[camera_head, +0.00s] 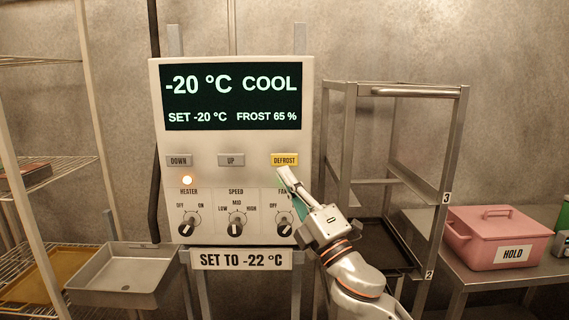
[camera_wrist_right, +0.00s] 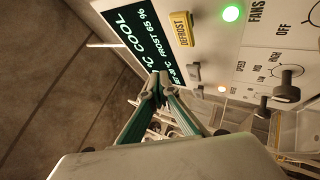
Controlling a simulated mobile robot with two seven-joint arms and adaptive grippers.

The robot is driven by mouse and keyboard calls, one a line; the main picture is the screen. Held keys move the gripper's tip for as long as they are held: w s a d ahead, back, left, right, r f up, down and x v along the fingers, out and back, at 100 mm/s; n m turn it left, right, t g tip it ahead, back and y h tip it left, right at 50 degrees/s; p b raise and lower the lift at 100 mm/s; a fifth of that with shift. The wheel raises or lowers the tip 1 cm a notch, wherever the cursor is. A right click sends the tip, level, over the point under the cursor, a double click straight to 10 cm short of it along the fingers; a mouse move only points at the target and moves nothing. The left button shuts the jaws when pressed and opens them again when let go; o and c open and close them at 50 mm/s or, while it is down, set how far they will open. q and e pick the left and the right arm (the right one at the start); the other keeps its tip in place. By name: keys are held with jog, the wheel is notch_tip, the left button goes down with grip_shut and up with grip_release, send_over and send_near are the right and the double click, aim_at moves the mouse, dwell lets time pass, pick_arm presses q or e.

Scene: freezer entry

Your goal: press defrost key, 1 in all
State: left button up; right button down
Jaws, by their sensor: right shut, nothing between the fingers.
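The yellow DEFROST key (camera_head: 285,160) is at the right of the key row on the white control panel (camera_head: 222,148). It also shows in the right wrist view (camera_wrist_right: 181,29). The display (camera_head: 232,96) reads -20 °C, COOL, SET -20 °C and FROST 65 %. My right gripper (camera_head: 284,176) is shut and empty, its fingertips just below the DEFROST key in the head view. In the right wrist view the shut fingertips (camera_wrist_right: 158,86) appear apart from the key. My left gripper is not in view.
Grey DOWN (camera_head: 179,161) and UP (camera_head: 231,160) keys sit left of DEFROST. An orange lamp (camera_head: 187,181) glows above HEATER; a green lamp (camera_wrist_right: 232,13) glows by FANS. Three knobs are below. A sign (camera_head: 241,260) reads SET TO -22 °C. A rack (camera_head: 333,150) stands right.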

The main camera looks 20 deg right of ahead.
aim_at(280, 156)
jog(key=w+d+b, duration=0.1)
jog(key=w+d, duration=0.1)
jog(key=w, duration=0.4)
jog(key=shift+w+b, duration=0.25)
jog(key=shift+b, duration=0.15)
jog(key=shift+w, duration=0.1)
dwell(1.1)
jog(key=shift+w, duration=0.3)
jog(key=shift+w+d, duration=0.2)
jog(key=shift+w, duration=0.3)
dwell(0.8)
jog(key=shift+s, duration=0.1)
jog(key=shift+s+a, duration=0.25)
jog(key=shift+s, duration=0.55)
